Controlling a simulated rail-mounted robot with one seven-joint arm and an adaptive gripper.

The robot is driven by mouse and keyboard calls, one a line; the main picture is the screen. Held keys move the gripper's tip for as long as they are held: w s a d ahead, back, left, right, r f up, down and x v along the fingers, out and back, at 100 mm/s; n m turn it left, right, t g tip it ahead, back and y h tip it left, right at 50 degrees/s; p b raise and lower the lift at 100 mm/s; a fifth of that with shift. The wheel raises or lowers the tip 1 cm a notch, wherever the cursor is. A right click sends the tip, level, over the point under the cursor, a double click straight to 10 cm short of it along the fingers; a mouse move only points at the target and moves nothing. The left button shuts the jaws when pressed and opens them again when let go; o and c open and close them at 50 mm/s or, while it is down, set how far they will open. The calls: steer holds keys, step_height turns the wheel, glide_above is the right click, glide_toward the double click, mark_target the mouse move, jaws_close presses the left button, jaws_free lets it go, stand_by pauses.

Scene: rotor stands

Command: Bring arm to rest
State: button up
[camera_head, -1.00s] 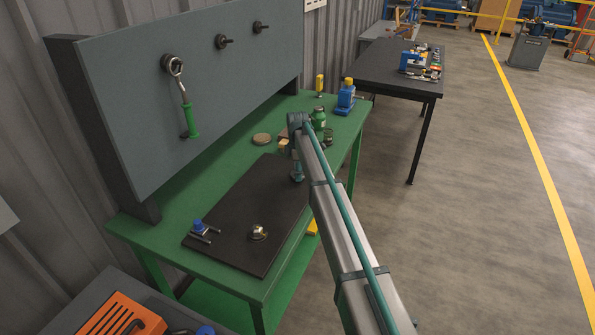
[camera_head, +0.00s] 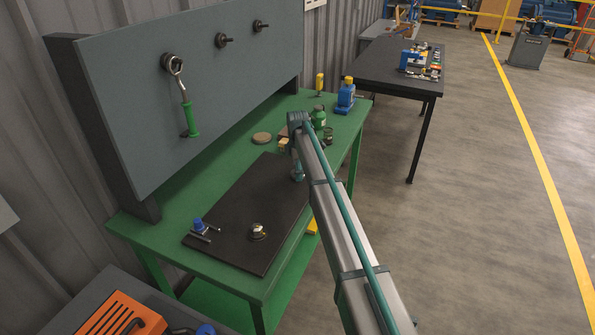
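My arm (camera_head: 340,225) reaches up from the bottom right over the right edge of the green workbench (camera_head: 180,250). Its far end is near the back right of the black mat (camera_head: 235,225). A small part of my gripper (camera_head: 297,172) seems to show below the arm's end, above or at the mat. The fingertips are too small and too hidden to tell open from shut. I cannot see anything held.
A metal nut-like part (camera_head: 257,231) and a blue-topped fixture (camera_head: 199,226) sit on the mat. A green-handled wrench (camera_head: 183,98) hangs on the grey panel (camera_head: 130,90). A blue bottle (camera_head: 346,96) and green jar (camera_head: 318,117) stand at the back. A dark table (camera_head: 385,70) stands beyond.

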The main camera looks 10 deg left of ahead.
steer(key=shift+r, duration=0.1)
stand_by(0.5)
steer(key=shift+r+p, duration=1.75)
steer(key=shift+r, duration=2.7)
steer(key=s+d+f+m, duration=0.1)
steer(key=s+d+f, duration=0.2)
steer(key=s+d+f+m, duration=0.2)
steer(key=s+d+f, duration=0.1)
steer(key=s+d+f+m, duration=0.1)
steer(key=s+d+f, duration=0.2)
steer(key=shift+s+m, duration=0.3)
steer(key=shift+s, duration=0.05)
steer(key=s+d+f+m, duration=0.5)
steer(key=s+d, duration=0.1)
steer(key=s, duration=0.6)
steer(key=s+d+f+m, duration=0.4)
steer(key=s+d+m, duration=0.15)
steer(key=s, duration=0.55)
steer(key=s+d+f+m, duration=0.5)
steer(key=s+d, duration=0.2)
steer(key=s, duration=0.5)
steer(key=s+f+g+b, duration=0.5)
steer(key=s+f+g, duration=0.1)
steer(key=s+f, duration=1.8)
steer(key=s, duration=0.4)
steer(key=shift+s+g+b, duration=0.2)
steer(key=shift+g+b, duration=0.1)
steer(key=shift+g, duration=0.1)
